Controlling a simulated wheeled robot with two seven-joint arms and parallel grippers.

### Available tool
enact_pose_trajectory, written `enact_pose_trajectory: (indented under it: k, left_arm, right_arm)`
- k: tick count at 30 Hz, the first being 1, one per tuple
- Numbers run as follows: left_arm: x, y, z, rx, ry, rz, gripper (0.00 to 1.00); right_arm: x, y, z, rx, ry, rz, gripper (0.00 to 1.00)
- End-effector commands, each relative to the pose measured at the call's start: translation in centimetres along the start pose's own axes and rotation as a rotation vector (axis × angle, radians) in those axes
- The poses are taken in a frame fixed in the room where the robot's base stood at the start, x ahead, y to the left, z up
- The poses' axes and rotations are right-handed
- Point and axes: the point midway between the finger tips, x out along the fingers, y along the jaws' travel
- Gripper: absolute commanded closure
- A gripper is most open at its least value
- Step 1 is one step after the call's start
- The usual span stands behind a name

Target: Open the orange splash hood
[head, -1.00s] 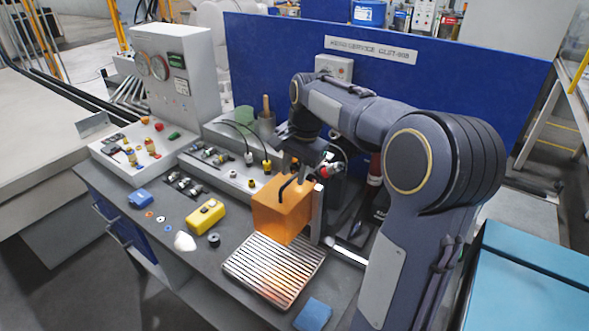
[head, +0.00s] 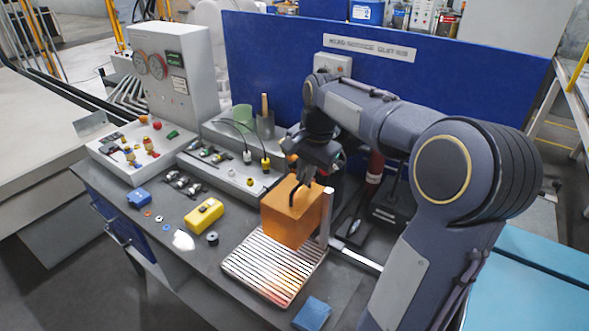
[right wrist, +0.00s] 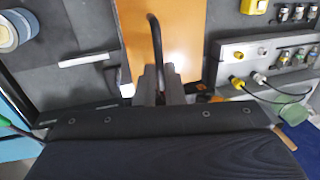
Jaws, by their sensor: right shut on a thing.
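The orange splash hood (head: 286,222) is a box-like cover above the back of a ribbed metal grate (head: 250,270) on the bench. My right gripper (head: 303,181) comes down from above and is shut on the handle. In the right wrist view the fingers (right wrist: 162,84) close around the black handle (right wrist: 155,38), with the orange hood (right wrist: 184,35) behind. The fingers hide part of the handle. A pale upright post (head: 326,213) stands at the hood's right side. My left gripper is not in view.
A yellow box (head: 204,213) and a black ring (head: 212,239) lie left of the grate. A blue block (head: 312,314) lies in front. A grey control panel (head: 175,75) stands at the back left, and a blue partition (head: 270,65) closes the back.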

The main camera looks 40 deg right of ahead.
Motion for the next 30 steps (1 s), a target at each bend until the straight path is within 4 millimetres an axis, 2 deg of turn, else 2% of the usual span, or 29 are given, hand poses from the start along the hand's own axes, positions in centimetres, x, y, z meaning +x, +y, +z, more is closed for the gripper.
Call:
enact_pose_trajectory:
  k: [3,9,15,21,30]
  left_arm:
    - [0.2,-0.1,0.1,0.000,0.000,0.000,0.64]
    - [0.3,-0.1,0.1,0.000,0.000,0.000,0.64]
    - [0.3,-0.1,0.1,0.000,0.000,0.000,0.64]
    - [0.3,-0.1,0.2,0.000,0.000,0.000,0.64]
    - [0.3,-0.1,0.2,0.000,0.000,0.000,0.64]
  right_arm:
    - [-0.6,3.1,0.0,0.005,-0.002,-0.003,1.00]
    - [-1.6,7.9,0.0,0.004,0.000,-0.002,1.00]
    - [-2.2,11.2,0.0,0.004,0.000,0.000,1.00]
    - [-2.5,12.5,0.0,0.001,0.000,0.001,1.00]
    - [-2.5,12.6,0.0,0.000,0.000,0.001,1.00]
